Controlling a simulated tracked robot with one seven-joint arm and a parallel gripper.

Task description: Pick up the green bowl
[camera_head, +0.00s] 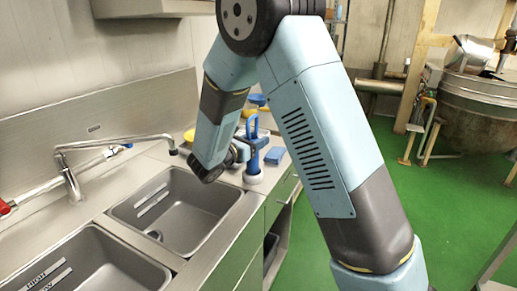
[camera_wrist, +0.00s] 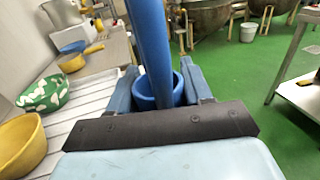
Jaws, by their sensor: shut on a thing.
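The green bowl (camera_wrist: 43,93) with white patches lies on the ribbed steel drainboard in the wrist view, left of my gripper and apart from it. I cannot make it out in the head view, where my arm covers part of the counter. My gripper (camera_wrist: 160,88) is shut on a blue tool (camera_wrist: 150,45) with a long handle and a round, cup-like part between the fingers.
A yellow bowl (camera_wrist: 22,145) sits just nearer than the green bowl. A yellow pan (camera_wrist: 72,62) and a blue one (camera_wrist: 73,47) are farther back. A sink (camera_head: 175,215) with a tap (camera_head: 75,180) lies left. A blue block (camera_head: 275,155) lies by the edge. Green floor is open right.

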